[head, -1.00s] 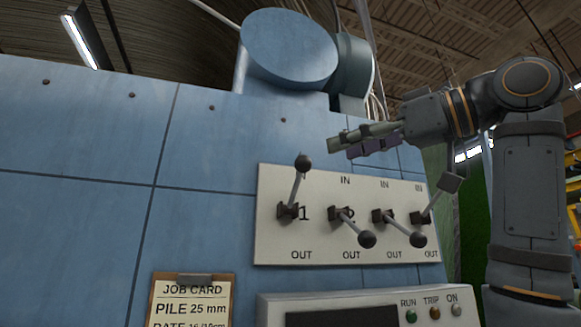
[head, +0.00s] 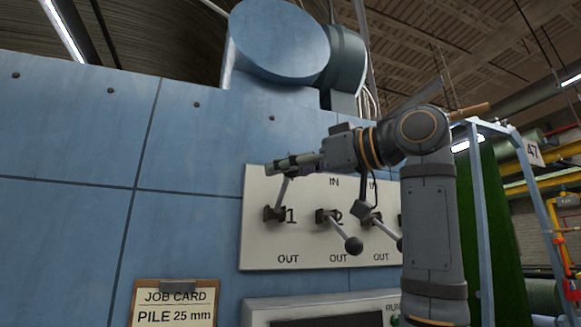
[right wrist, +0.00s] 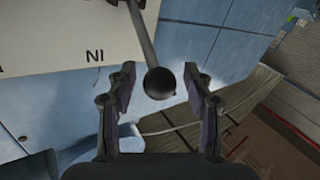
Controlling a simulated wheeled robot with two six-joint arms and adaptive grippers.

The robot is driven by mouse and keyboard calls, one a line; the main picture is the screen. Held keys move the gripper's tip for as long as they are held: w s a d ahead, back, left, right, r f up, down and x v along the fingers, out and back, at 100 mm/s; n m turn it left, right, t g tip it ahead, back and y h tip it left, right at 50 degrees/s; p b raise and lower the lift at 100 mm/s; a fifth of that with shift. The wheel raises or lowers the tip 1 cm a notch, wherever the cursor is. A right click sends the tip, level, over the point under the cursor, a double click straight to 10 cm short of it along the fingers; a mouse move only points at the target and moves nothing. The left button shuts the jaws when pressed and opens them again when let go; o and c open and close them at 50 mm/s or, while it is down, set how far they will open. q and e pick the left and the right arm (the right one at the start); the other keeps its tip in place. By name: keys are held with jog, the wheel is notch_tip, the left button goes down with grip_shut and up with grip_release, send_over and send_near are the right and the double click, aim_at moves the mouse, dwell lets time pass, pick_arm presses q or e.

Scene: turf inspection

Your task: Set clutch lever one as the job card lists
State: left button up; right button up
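Clutch lever one (head: 283,191) is the leftmost on the white lever panel (head: 255,240), beside the "1". Its shaft points up, away from OUT. My right gripper (head: 284,165) is at its upper end and hides the knob in the head view. In the right wrist view the dark round knob (right wrist: 160,83) sits between my two open fingers, with a gap on each side. The job card (head: 175,300) hangs low on the blue wall and reads "PILE 25 mm"; its lower lines are cut off. My left gripper is not in view.
Lever two (head: 340,232) slants down toward OUT, close right of lever one. Another lever (head: 385,230) stands further right, partly behind my right arm. A control box (head: 300,308) juts out below the panel. The blue wall left of the panel is clear.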

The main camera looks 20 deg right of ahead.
grip_shut()
